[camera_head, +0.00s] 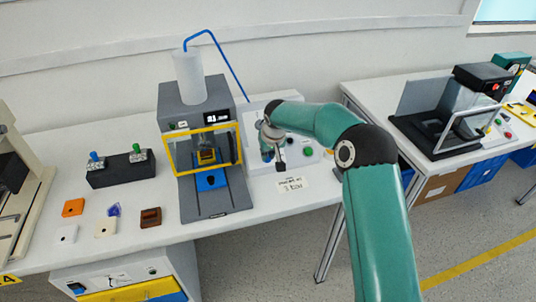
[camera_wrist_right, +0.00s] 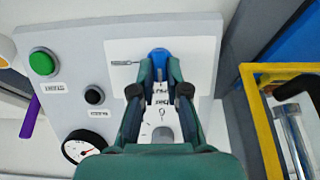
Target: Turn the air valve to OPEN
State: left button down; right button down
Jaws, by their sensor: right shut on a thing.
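The air valve has a blue handle (camera_wrist_right: 159,56) on a white plate (camera_wrist_right: 203,47) on a light control panel (camera_wrist_right: 60,110). My right gripper (camera_wrist_right: 160,78) is shut on the blue handle, one finger on each side of it. Lettering on the plate is partly covered by the fingers, so I cannot tell which marking the handle points to. In the head view my right gripper (camera_head: 274,155) is at the panel (camera_head: 256,107), right of the grey machine, and it hides the valve. My left gripper is not in view.
The panel also carries a green START button (camera_wrist_right: 42,62), a black knob (camera_wrist_right: 95,95) and a round gauge (camera_wrist_right: 82,147). The grey machine (camera_head: 206,197) with its yellow frame (camera_head: 237,141) stands close beside it. A black box with switches (camera_head: 117,170) and small blocks lie left.

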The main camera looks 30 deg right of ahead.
jog(key=shift+s+f+b, duration=0.1)
jog(key=shift+f+b, duration=0.2)
jog(key=shift+f, duration=0.1)
jog(key=shift+m+y, duration=0.3)
jog(key=shift+m, duration=0.1)
jog(key=m+b, duration=0.2)
jog(key=shift+s+d+f+m+y, duration=0.1)
jog(key=shift+f+m+y, duration=0.1)
jog(key=shift+m+y, duration=0.1)
jog(key=m+t+y+b, duration=0.1)
jog(key=m+b, duration=0.1)
jog(key=m, duration=0.1)
jog(key=shift+s+d+f, duration=0.1)
jog(key=m+b, duration=0.2)
jog(key=m, duration=0.1)
jog(key=shift+s+m+t+y, duration=0.1)
jog(key=shift+m+t+y, duration=0.2)
jog(key=shift+t, duration=0.1)
jog(key=m+t+b, duration=0.1)
jog(key=m, duration=0.2)
jog(key=shift+s+d+b, duration=0.1)
jog(key=shift+b, duration=0.25)
jog(key=shift+s+m+t+b, duration=0.1)
jog(key=shift+m+t+b, duration=0.3)
jog(key=shift+m, duration=1.3)
